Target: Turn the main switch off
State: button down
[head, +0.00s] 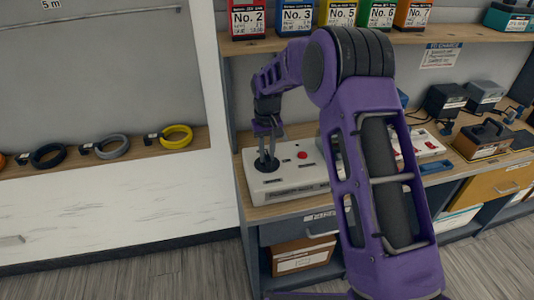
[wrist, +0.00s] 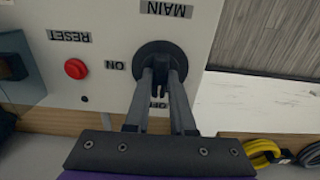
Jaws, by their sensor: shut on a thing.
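The main switch is a round black knob (wrist: 152,55) on a white panel box, under an upside-down MAIN label (wrist: 166,9) in the wrist view. An ON label (wrist: 115,66) is left of the knob. An OFF label (wrist: 158,104) is below it, partly hidden between my fingers. My gripper (wrist: 164,78) is shut on the knob's grip, with one finger on each side. The fingers hide much of the grip, so I cannot tell its exact angle. In the head view my gripper (head: 266,162) reaches down to the white box (head: 290,182).
A red RESET button (wrist: 75,68) is beside the switch on the same box. My arm hides the bench's middle. Chargers (head: 445,100) stand at the right. Cable coils, including a yellow one (head: 176,137), lie on the left ledge. Coloured boxes (head: 295,17) line the upper shelf.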

aim_at(267, 156)
dwell(0.4)
jog(key=c, duration=0.8)
grip_release()
jog(key=shift+o, duration=0.2)
jog(key=shift+r, duration=0.1)
notch_tip(267, 156, up, 17)
jog(key=shift+r+p, duration=0.15)
jog(key=shift+p, duration=0.15)
